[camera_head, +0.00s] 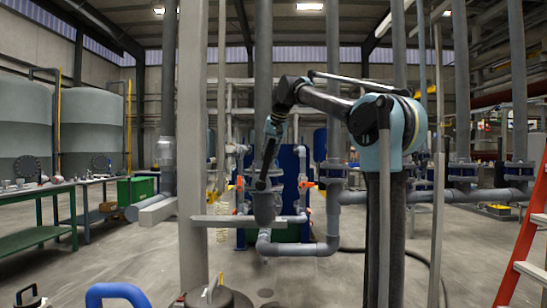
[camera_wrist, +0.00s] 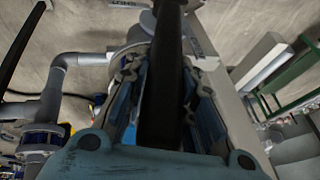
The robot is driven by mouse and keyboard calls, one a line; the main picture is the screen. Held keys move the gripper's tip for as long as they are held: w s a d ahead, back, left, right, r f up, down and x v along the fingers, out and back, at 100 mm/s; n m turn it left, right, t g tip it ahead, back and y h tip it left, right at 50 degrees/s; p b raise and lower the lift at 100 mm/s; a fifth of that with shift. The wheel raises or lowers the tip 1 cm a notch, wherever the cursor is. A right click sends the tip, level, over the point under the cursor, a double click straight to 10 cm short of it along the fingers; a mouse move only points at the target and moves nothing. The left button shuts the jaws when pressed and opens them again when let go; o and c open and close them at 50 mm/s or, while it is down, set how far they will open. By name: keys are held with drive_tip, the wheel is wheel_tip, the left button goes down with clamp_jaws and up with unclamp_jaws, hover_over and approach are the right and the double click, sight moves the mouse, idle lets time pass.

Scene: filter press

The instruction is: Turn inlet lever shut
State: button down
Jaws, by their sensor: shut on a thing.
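In the wrist view, a long dark lever (camera_wrist: 166,60) runs between the two fingers of my gripper (camera_wrist: 163,75) and on past the fingertips toward the top edge. The fingers sit close along both its sides, shut on it. In the head view, my gripper (camera_head: 267,160) hangs at the end of the bent arm, pointing down just above a grey pipe fitting (camera_head: 266,206) near the middle. The lever's pivot is hidden, and its turn angle cannot be told.
Grey pipes (camera_head: 300,248) bend low around the fitting. A pale post (camera_head: 192,150) stands close on the left. Orange handles (camera_head: 306,184) show to the right. A red ladder (camera_head: 524,235) is at far right, a green table (camera_head: 35,212) at left. Much of the floor is open.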

drive_tip(key=d+f+m+t+y, duration=0.2)
drive_tip(key=d+f+m+y, duration=0.2)
drive_tip(key=d+f+y, duration=0.6)
drive_tip(key=shift+w+f+y, duration=0.15)
drive_tip(key=shift+f+y, duration=1.45)
drive_tip(key=shift+y, duration=0.3)
drive_tip(key=shift+f, duration=0.1)
drive_tip(key=c, duration=1.3)
unclamp_jaws()
drive_tip(key=shift+d, duration=0.15)
drive_tip(key=v, duration=1.1)
drive_tip(key=shift+d+f, duration=0.1)
drive_tip(key=shift+d, duration=0.25)
